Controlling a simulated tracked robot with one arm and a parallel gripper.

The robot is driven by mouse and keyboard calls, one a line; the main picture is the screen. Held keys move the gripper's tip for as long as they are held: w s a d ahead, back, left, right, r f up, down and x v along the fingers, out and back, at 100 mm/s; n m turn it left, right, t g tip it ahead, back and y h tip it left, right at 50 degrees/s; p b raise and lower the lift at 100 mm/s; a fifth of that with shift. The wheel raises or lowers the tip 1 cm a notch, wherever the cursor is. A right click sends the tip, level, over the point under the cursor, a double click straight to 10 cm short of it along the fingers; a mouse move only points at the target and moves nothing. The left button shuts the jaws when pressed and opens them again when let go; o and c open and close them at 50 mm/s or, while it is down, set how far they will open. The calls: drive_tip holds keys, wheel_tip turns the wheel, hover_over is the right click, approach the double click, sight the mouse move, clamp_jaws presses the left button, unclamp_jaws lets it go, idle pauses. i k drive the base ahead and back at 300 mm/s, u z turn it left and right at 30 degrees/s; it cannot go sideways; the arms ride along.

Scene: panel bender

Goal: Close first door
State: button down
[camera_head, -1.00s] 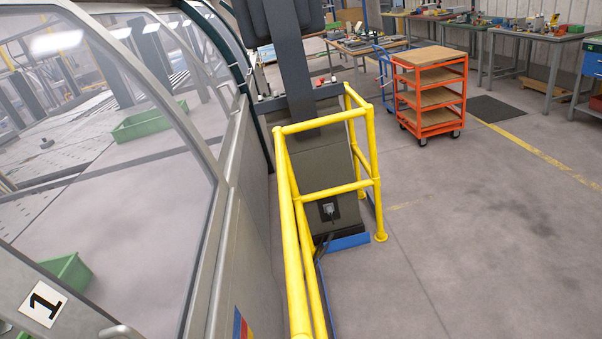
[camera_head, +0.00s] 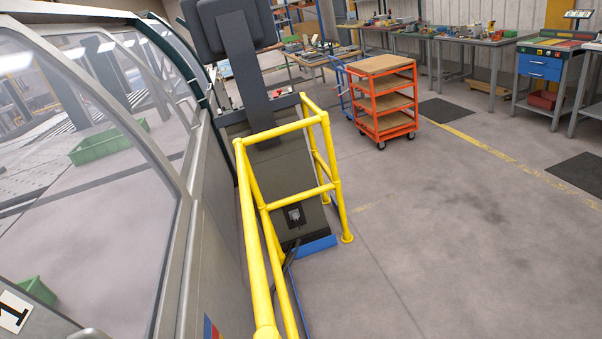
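The door (camera_head: 95,235) with a large clear pane in a grey metal frame fills the left side. A white label with a black 1 (camera_head: 14,312) is at the lower left, partly cut off by the picture edge. What looks like a rounded handle (camera_head: 90,334) shows only its top at the bottom edge. Through the pane I see the machine's inside, with a green bin (camera_head: 105,145) and part of another green bin (camera_head: 38,290). I cannot tell from this view how far the door stands open. My gripper is not in view.
A yellow guard rail (camera_head: 252,235) runs along the machine's right side, around a grey control stand (camera_head: 285,190) with a monitor. An orange shelf trolley (camera_head: 385,95) stands beyond it, with workbenches (camera_head: 480,35) at the back. The floor right of the rail is clear.

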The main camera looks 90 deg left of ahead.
sight(203, 296)
drive_tip(key=z, duration=0.1)
drive_tip(key=i, duration=1)
drive_tip(key=u, duration=3.25)
drive_tip(key=i, duration=0.5)
drive_tip(key=u, duration=0.05)
